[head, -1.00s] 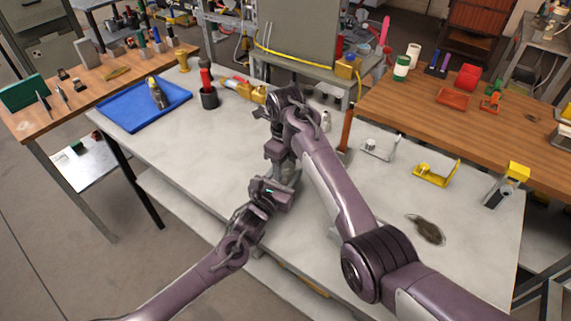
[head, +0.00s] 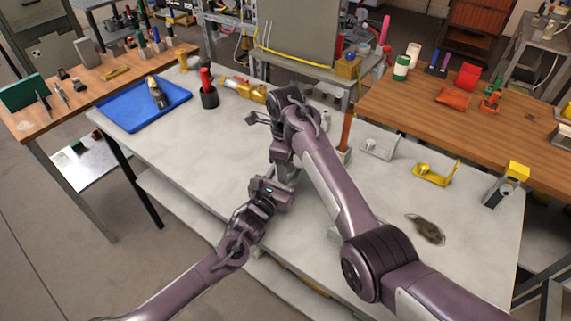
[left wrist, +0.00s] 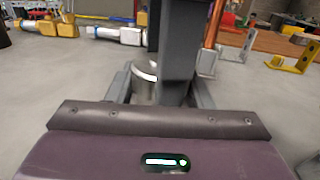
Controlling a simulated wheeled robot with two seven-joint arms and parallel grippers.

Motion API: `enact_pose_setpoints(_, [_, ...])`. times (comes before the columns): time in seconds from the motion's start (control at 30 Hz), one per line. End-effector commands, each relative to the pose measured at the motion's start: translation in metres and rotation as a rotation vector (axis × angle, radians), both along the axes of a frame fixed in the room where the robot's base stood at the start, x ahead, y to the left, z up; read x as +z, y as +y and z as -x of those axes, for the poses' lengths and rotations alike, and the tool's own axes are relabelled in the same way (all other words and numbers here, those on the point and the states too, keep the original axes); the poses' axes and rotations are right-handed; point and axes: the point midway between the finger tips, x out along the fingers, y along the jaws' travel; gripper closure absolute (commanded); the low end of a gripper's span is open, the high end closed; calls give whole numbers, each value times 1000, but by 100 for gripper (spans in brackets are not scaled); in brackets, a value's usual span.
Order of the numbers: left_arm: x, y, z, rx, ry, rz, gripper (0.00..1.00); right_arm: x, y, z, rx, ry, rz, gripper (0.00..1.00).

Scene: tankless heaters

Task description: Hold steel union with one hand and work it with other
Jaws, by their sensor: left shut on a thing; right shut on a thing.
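The steel union (left wrist: 143,80) shows as a small shiny round piece between the fingers of my left gripper in the left wrist view. My left gripper (left wrist: 158,88) is shut on it from the near side. My right gripper (head: 283,166) points down from above and meets the left one there. It shows as a grey upright block (left wrist: 178,45) in the left wrist view, shut on the union, whose upper part it hides. In the head view the arms hide the union.
A copper pipe (head: 347,128) stands upright on the bench (head: 230,140) right of my grippers. A white bracket (head: 380,148) and a yellow bracket (head: 436,175) lie farther right. A blue tray (head: 125,112), a black cup (head: 209,98) and brass fittings (head: 243,89) are at the left and back.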

Motion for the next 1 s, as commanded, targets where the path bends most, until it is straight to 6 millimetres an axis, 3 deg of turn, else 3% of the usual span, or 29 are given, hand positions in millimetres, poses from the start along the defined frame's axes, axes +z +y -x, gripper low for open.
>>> enact_pose_setpoints(0.6, [0,0,0,2,1,0,100,1,0,-1,-6,-5,-2,79])
enact_pose_setpoints(0.63, [0,1,0,2,1,0,100,1,0,-1,-6,-5,-2,48])
enact_pose_setpoints(0.7, [-1,0,0,2,1,0,100,1,0,-1,-6,-5,-2,39])
enact_pose_setpoints(0.77, [0,0,0,2,1,0,100,1,0,-1,-5,-4,-2,31])
enact_pose_setpoints(1.0, [0,0,0,1,1,0,100,1,0,-1,-3,-2,0,30])
